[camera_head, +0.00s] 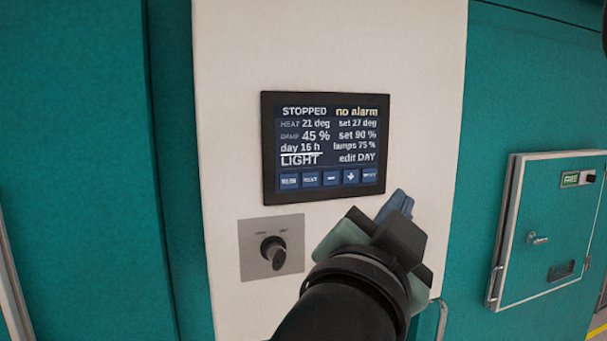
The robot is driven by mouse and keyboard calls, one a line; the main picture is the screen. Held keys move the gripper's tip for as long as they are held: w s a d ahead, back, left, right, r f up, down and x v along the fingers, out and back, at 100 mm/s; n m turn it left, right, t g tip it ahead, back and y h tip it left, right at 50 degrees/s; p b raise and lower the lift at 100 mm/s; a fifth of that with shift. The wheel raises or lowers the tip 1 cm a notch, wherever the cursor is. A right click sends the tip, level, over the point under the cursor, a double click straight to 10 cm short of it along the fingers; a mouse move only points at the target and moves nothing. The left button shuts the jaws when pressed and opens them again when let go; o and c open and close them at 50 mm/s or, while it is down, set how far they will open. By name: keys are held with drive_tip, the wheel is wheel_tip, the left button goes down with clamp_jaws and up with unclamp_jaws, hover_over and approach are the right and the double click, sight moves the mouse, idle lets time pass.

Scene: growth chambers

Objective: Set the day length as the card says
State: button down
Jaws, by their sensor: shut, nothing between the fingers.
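A black-framed control screen (326,147) is set in the white panel. It reads STOPPED, no alarm, 21 deg with set 27 deg, 45 % with set 90 %, day 16 h, lamps 75 %, LIGHT and edit DAY. "day 16 h" is underlined. A row of blue buttons (331,177) runs along its bottom, including a minus and an arrow-like or plus sign; the other labels are too small to read surely. My gripper (400,203) is shut and empty, just below the screen's lower right corner, apparently apart from the buttons. No card is seen in this view.
A black rotary knob (273,250) on a grey plate (254,262) is below the screen, left of my arm. Teal walls flank the white panel (230,60).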

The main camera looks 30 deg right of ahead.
drive_tip(key=shift+w, duration=0.1)
drive_tip(key=shift+w+d, duration=0.35)
drive_tip(key=shift+w, duration=1.05)
drive_tip(key=shift+w+d, duration=0.35)
drive_tip(key=shift+w, duration=1.05)
drive_tip(key=shift+w+d, duration=0.35)
drive_tip(key=shift+w, duration=1.05)
drive_tip(key=shift+w, duration=0.1)
drive_tip(key=shift+w+d, duration=0.1)
drive_tip(key=shift+w, duration=0.2)
drive_tip(key=shift+w+b, duration=0.3)
drive_tip(key=shift+s, duration=0.75)
drive_tip(key=shift+s+a+b, duration=0.2)
drive_tip(key=shift+s+a, duration=0.05)
drive_tip(key=shift+s, duration=0.55)
drive_tip(key=shift+s+a+b, duration=0.2)
drive_tip(key=shift+s, duration=0.6)
drive_tip(key=shift+s+a+b, duration=0.2)
drive_tip(key=shift+s+a, duration=0.05)
drive_tip(key=shift+s, duration=0.55)
